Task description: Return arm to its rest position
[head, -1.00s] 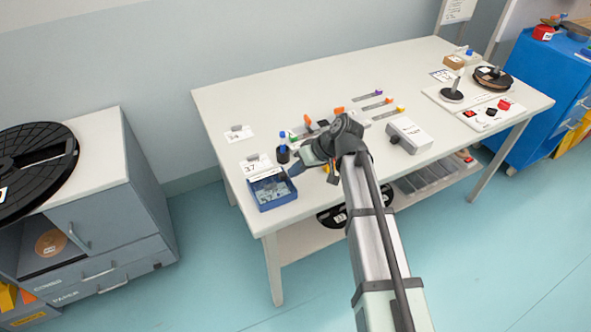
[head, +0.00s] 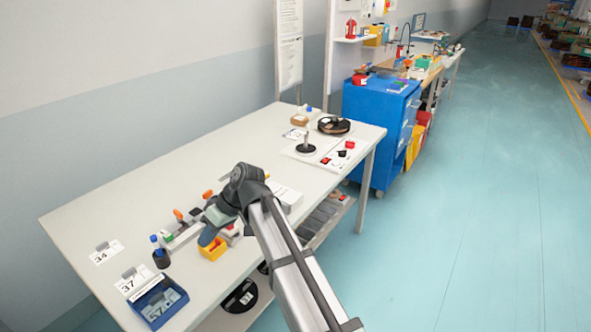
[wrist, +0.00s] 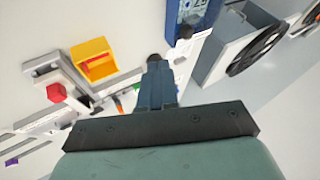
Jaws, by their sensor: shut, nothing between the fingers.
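A reel (head: 333,126) and spindle stand (head: 306,147) are at the far end. A blue cabinet (head: 372,130) stands beyond the table. The table's left middle is clear.

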